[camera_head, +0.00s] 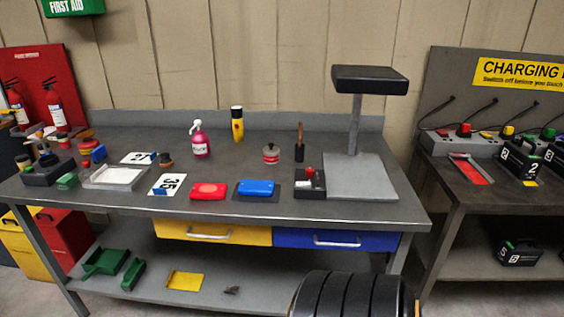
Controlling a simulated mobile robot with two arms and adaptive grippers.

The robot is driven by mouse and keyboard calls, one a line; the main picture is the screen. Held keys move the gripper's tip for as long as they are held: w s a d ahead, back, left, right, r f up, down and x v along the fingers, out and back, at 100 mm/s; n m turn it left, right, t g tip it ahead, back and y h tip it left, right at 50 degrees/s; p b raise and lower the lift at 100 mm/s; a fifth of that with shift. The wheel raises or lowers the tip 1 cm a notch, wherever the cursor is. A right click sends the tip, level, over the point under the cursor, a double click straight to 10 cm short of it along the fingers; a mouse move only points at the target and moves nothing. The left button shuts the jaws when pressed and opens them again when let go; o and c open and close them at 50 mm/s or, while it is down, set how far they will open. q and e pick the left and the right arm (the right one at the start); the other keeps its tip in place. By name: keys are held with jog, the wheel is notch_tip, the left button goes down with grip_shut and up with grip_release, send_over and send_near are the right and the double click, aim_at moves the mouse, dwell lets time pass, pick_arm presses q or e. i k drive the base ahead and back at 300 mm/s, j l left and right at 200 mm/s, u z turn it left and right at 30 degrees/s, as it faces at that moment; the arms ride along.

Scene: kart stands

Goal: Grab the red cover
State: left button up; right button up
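A flat red cover (209,191) lies on the grey workbench (300,210) near its front edge, left of centre. A similar blue cover (257,188) lies just right of it, on a dark mat. The red cover looks unobstructed. Neither of my grippers is in view.
A pink bottle (200,146), a yellow-and-black bottle (238,131) and a small jar (271,154) stand behind the covers. Black tyres (345,296) stand in front.

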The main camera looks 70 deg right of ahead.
aim_at(199, 192)
jog(key=z, duration=1.85)
